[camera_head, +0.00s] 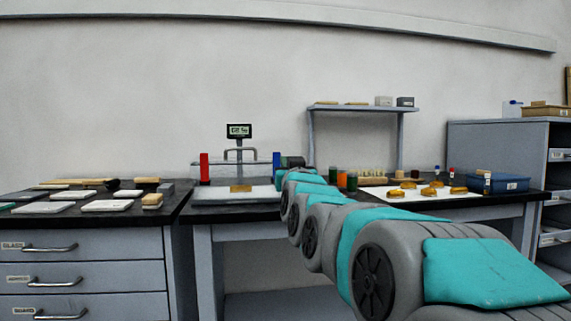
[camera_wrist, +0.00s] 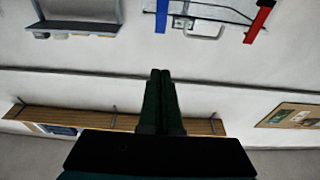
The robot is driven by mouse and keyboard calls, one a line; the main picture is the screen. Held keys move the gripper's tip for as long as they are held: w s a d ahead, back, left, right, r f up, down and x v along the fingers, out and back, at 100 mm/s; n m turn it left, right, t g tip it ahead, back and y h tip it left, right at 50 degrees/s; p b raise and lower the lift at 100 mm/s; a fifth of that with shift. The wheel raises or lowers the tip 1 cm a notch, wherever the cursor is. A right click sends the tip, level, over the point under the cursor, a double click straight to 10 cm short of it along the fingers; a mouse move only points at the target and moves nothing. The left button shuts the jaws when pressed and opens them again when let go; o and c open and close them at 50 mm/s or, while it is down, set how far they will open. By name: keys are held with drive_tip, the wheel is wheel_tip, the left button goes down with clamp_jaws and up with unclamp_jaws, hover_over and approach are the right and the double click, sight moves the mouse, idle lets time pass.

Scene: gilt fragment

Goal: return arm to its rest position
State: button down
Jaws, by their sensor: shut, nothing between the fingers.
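My arm (camera_head: 340,225) stretches from the lower right of the head view toward the bench by the wall, with grey and teal links. My gripper (camera_wrist: 160,75) shows in the wrist view as two dark green fingers pressed together, with nothing between them. In the head view its dark end (camera_head: 292,161) is small and partly hidden by the arm, close to a blue post (camera_head: 276,162) in the picture. The wrist view looks at the wall and appears upside down. A gilt fragment (camera_head: 240,188) lies on the white tray (camera_head: 210,195) of the balance with a display (camera_head: 239,131).
A red post (camera_head: 204,167) stands left of the display. Several gilt fragments lie on a white sheet (camera_head: 385,193) at the right, near jars (camera_head: 351,181) and a blue bin (camera_head: 508,184). The left bench (camera_head: 95,215) holds pale slabs.

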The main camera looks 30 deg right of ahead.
drive_tip(key=shift+f, duration=0.1)
idle(0.4)
drive_tip(key=s+a+f+n+g+y+p, duration=0.1)
drive_tip(key=s+a+f+g+y, duration=0.2)
drive_tip(key=f, duration=0.6)
drive_tip(key=s+a+f+n+g, duration=0.1)
drive_tip(key=s+a+f+g, duration=0.4)
drive_tip(key=f, duration=0.4)
drive_tip(key=s+a+f+g+y+p, duration=0.1)
drive_tip(key=s+a+f+g+y, duration=0.15)
drive_tip(key=a+f, duration=0.45)
drive_tip(key=s+f+g, duration=0.3)
drive_tip(key=s+f, duration=0.2)
drive_tip(key=s, duration=0.5)
drive_tip(key=s+a+f+g+p, duration=0.1)
drive_tip(key=s+f+g, duration=0.3)
drive_tip(key=s, duration=0.7)
drive_tip(key=s+a+f+n+g, duration=0.1)
drive_tip(key=s+f+g, duration=0.3)
drive_tip(key=s+f, duration=0.3)
drive_tip(key=s, duration=0.3)
drive_tip(key=shift+s+a+f, duration=0.25)
drive_tip(key=shift+s, duration=0.15)
drive_tip(key=c, duration=1.6)
unclamp_jaws()
